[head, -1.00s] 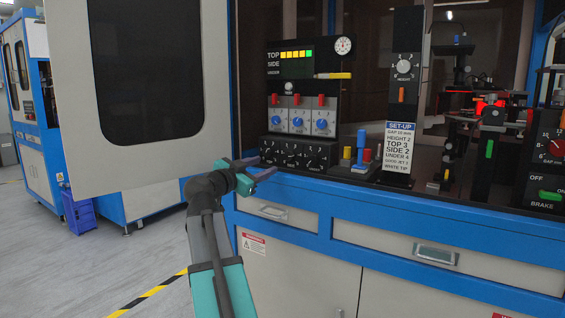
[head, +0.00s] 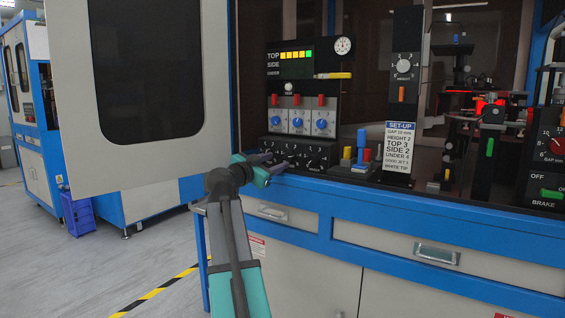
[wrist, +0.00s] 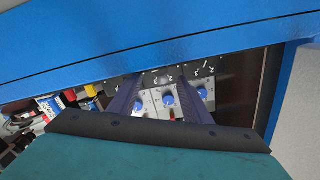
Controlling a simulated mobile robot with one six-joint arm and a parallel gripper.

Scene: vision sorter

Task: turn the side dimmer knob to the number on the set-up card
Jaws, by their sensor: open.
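The set-up card (head: 399,148) on the black post reads TOP 3, SIDE 2, UNDER 4. A low black panel (head: 328,155) carries a row of three numbered dials. The side dimmer knob (head: 297,152) appears to be the middle one; its pointer setting is too small to read. My gripper (head: 279,160) is open in front of the panel's left and middle part, hiding some of it. In the wrist view, my two dark fingers (wrist: 160,80) stand apart with white numbers between and beyond them. I cannot tell whether they touch a knob.
Blue knobs (head: 297,122) with red levers sit above the dials. The light display (head: 296,55) has its TOP row lit yellow and green. Coloured blocks (head: 358,152) stand to the right of the panel.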

